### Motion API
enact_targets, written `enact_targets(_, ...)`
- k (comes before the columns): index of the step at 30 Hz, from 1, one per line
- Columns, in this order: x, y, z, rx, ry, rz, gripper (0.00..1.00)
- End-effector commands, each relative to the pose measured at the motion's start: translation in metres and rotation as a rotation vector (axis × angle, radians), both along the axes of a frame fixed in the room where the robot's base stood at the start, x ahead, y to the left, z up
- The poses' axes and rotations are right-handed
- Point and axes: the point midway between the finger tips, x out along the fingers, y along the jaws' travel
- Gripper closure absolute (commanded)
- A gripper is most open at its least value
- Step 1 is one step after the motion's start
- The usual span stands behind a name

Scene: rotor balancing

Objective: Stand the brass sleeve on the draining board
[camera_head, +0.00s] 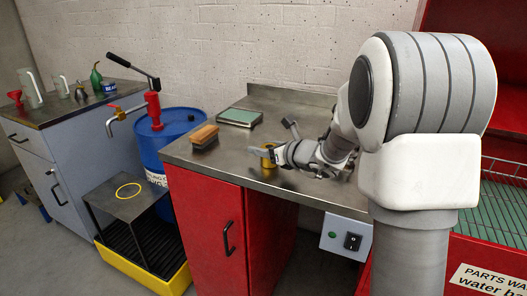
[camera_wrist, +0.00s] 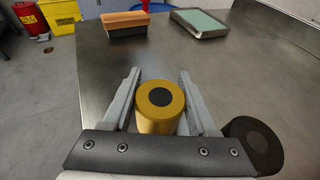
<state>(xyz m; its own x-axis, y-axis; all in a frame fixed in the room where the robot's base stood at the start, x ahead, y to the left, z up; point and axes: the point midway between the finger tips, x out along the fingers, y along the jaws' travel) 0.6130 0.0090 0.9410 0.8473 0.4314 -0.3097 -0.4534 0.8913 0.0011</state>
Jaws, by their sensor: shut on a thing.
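The brass sleeve (camera_wrist: 145,118) is a short yellow cylinder with a dark round centre in its end face, in the middle of the wrist view. My gripper (camera_wrist: 161,92) is shut on it, with one grey finger along each side. In the head view my gripper (camera_head: 260,151) and the yellow sleeve (camera_head: 268,163) are over the steel worktop, near its middle. I cannot tell whether the sleeve touches the worktop. A green ribbed surface (camera_head: 498,215) on the red parts washer at the right looks like the draining board; my arm partly hides that side.
A brush with a wooden back (camera_head: 204,136) and a grey tray with a green top (camera_head: 240,117) lie on the worktop (camera_head: 228,168) left of my gripper. A wire rack (camera_head: 505,170) edges the green surface. A blue drum (camera_head: 180,135) stands left of the worktop.

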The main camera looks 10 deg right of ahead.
Motion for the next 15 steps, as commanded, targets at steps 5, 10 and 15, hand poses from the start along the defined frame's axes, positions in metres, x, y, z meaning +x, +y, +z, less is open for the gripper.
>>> enact_targets(5,0.0004,0.0000,0.0030,0.001,-0.005,0.001,1.00)
enact_targets(10,0.0004,-0.0001,-0.0016,0.001,-0.005,0.001,1.00)
enact_targets(15,0.0000,-0.0001,-0.0015,0.000,-0.002,0.000,0.14)
